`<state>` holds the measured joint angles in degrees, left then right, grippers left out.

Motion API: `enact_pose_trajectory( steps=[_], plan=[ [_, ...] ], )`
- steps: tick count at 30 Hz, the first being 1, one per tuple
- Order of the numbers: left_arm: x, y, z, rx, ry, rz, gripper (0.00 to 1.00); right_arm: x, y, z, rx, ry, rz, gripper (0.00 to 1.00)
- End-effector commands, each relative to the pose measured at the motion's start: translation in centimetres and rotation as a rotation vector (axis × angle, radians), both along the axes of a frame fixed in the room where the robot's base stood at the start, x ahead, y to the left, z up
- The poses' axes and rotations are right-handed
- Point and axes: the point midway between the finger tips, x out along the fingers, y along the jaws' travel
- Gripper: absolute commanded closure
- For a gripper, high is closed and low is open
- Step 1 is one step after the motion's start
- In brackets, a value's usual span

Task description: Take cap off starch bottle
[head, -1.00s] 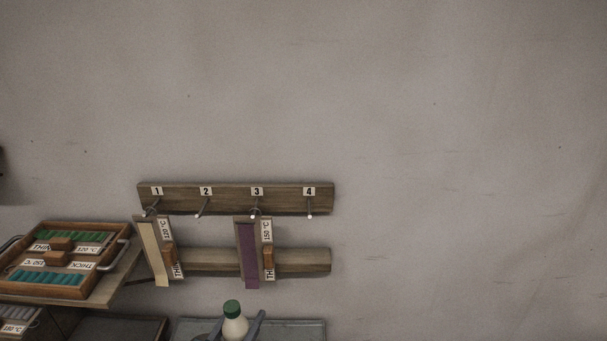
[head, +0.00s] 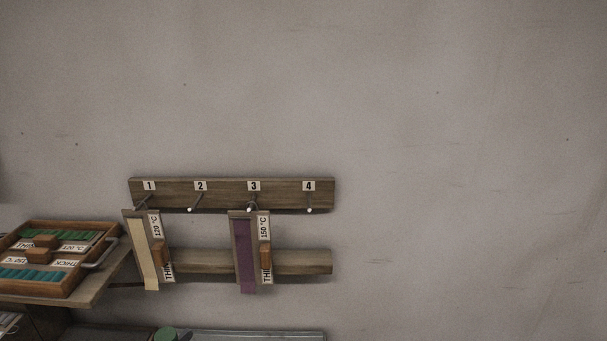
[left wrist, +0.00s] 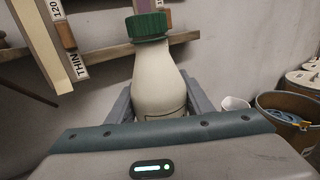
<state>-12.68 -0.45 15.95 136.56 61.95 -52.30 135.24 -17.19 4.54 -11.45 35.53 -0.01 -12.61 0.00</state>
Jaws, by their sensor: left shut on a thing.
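The starch bottle (left wrist: 158,85) is cream white with its ribbed green cap (left wrist: 147,26) on its neck, in the left wrist view. My left gripper (left wrist: 158,98) is shut on the bottle, with one grey finger on each side of its body, below the shoulder. The lower part of the bottle is hidden by the gripper. In the head view only the green cap (head: 165,334) shows at the bottom edge, with a bit of the gripper beside it. My right gripper is in neither view.
A wooden peg rail (head: 230,194) numbered 1 to 4 is on the wall; strip boards hang at 1 and 3. A wooden tray (head: 60,290) stands on a shelf at left. A bucket (left wrist: 285,115) stands right in the left wrist view. The right wall is bare.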

Motion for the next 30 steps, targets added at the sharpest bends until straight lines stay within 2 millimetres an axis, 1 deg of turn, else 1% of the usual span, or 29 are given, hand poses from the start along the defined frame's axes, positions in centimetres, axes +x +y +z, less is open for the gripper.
enact_pose_trajectory(
  steps=[10, 14, 16, 19, 23, 30],
  plan=[
    [0.1, -0.2, 0.0, 0.0, -0.002, -0.007, 0.94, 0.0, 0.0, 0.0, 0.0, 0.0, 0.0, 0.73],
    [0.3, -0.9, -0.1, 0.002, -0.002, -0.04, 0.94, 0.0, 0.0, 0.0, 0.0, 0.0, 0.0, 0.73],
    [0.4, -1.6, -0.2, 0.001, -0.003, -0.073, 0.94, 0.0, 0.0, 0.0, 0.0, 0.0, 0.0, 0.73],
    [0.6, -3.0, -0.5, 0.002, -0.001, -0.139, 0.94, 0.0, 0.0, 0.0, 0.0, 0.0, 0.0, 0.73],
    [1.0, -5.5, -0.8, 0.004, -0.001, -0.258, 0.94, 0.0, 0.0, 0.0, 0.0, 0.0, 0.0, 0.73],
    [1.9, -10.8, -1.6, 0.002, -0.001, -0.504, 0.94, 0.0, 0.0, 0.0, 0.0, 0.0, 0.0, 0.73]
  ],
)
